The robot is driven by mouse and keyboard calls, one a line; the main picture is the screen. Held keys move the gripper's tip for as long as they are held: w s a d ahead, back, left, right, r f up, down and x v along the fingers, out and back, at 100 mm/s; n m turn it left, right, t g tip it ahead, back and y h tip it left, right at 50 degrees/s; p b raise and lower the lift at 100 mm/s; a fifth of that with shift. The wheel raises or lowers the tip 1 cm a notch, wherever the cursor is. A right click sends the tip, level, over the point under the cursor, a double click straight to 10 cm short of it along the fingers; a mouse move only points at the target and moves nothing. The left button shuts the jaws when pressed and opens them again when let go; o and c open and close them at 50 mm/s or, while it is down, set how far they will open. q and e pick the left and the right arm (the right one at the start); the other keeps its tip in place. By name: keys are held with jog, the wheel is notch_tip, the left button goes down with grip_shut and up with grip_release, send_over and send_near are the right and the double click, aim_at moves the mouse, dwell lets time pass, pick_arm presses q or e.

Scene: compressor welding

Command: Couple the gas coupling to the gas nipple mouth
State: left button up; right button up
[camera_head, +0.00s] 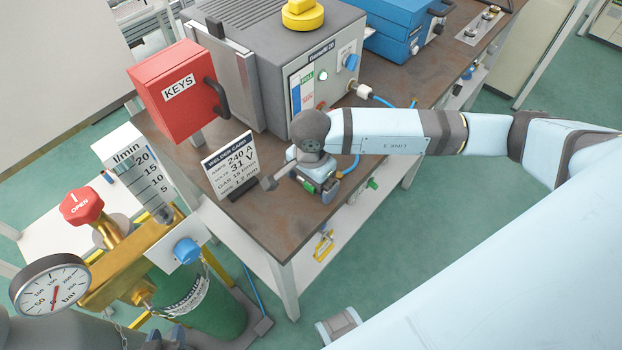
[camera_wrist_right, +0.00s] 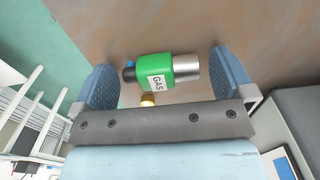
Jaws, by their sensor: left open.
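The gas coupling (camera_wrist_right: 168,72) is a green block labelled GAS with a silver sleeve at its right end, over the brown table top in the right wrist view. It lies between the spread blue fingers of my right gripper (camera_wrist_right: 165,80), with a gap on each side. My left gripper (camera_head: 168,338) is partly visible at the bottom left edge, open, beside the green gas cylinder (camera_head: 215,310). I cannot pick out the gas nipple mouth for certain.
The grey welder (camera_head: 285,70) stands behind, with a white fitting (camera_head: 364,90) and blue hose on its front. A red KEYS box (camera_head: 178,90) and a welder card (camera_head: 230,165) stand left of my right gripper. The brass regulator (camera_head: 130,265) and gauge are at the left.

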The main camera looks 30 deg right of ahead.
jog(key=shift+r+p, duration=0.2)
jog(key=shift+p, duration=0.25)
jog(key=shift+r, duration=0.3)
notch_tip(320, 180, up, 13)
jog(key=b, duration=0.1)
jog(key=shift+s+d, duration=0.2)
jog(key=shift+s, duration=0.15)
dwell(0.6)
